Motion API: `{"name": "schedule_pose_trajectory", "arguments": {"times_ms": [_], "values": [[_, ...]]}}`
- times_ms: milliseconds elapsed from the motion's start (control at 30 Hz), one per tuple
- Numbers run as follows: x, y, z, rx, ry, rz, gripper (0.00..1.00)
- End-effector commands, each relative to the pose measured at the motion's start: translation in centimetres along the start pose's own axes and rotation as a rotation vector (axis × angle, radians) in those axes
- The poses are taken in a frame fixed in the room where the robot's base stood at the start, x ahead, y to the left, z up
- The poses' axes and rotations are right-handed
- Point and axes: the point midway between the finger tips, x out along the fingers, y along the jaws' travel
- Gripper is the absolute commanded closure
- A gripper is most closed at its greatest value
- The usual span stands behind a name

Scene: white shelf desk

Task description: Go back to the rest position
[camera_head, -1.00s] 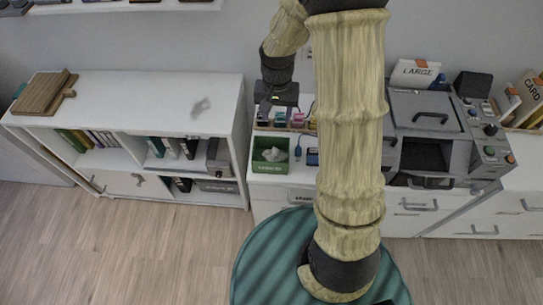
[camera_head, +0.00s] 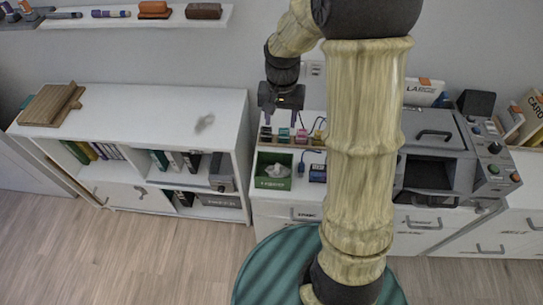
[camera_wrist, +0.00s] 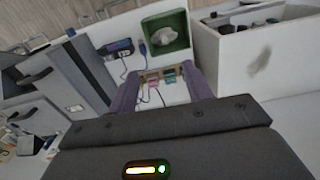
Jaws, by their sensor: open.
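My gripper (camera_head: 281,112) hangs at the end of my arm above the back of the white desk, in front of the wall. In the wrist view its two purple-grey fingers (camera_wrist: 160,92) stand apart with nothing held between them. Beyond the fingers are a wooden rack (camera_head: 290,141) with small coloured items and cables, and a green bin (camera_head: 272,169) with a crumpled white thing in it. The gripper is above the rack; I cannot tell the exact height. My arm hides part of the desk in the head view.
A grey machine (camera_head: 436,150) with a handle and buttons stands on the desk at right, beside a sign marked LARGE (camera_head: 424,91). A white shelf unit (camera_head: 150,103) with binders and a wooden board (camera_head: 51,104) is at left. A wall shelf (camera_head: 120,18) hangs above. Floor at left is clear.

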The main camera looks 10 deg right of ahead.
Motion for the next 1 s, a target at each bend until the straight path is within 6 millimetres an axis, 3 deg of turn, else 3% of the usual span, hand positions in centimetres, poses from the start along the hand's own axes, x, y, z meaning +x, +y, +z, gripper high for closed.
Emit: {"name": "schedule_pose_trajectory", "arguments": {"times_ms": [333, 467, 733, 833, 1000], "values": [[-0.3, 0.3, 0.8, -0.022, 0.016, -0.004, 0.5], [-0.8, 1.3, 3.1, -0.094, 0.06, -0.016, 0.5], [-1.3, 4.4, 9.9, -0.292, 0.194, -0.038, 0.5], [-1.2, 4.8, 11.3, -0.335, 0.223, -0.04, 0.5], [-1.2, 5.0, 11.6, -0.35, 0.231, -0.04, 0.5]]}}
